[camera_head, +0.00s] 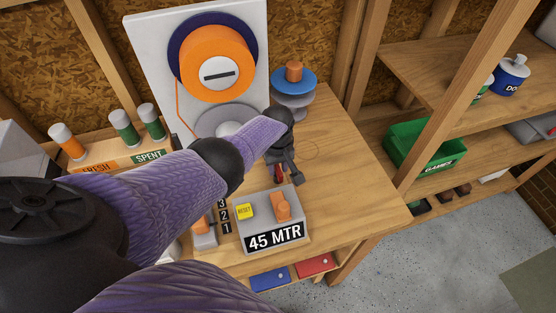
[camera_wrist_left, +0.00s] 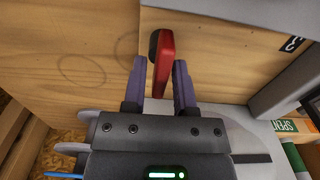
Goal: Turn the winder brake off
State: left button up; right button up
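A red lever (camera_wrist_left: 164,62) with a dark pivot at its far end stands out from the wood in the left wrist view; I take it for the winder brake. In the head view only a little red (camera_head: 278,174) shows beside my gripper. My left gripper (camera_wrist_left: 160,66) is open, with one finger on each side of the lever's near end; no firm grip shows. In the head view the left gripper (camera_head: 284,172) points down at the bench, right of the winder (camera_head: 219,65) with its orange spool. My right gripper is out of view.
A counter box (camera_head: 275,239) reading "45 MTR", with a yellow reset button and orange knob, stands in front of my gripper. A blue spool (camera_head: 293,82) stands behind. A bottle rack (camera_head: 118,157) is at left. The bench's right side is clear.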

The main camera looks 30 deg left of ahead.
aim_at(278, 167)
pick_arm(q)
jog(key=shift+o, duration=0.8)
jog(key=shift+s, duration=0.1)
notch_tip(278, 167, up, 9)
jog(key=p, duration=0.7)
jog(key=shift+r, duration=0.45)
jog(key=shift+f, duration=0.1)
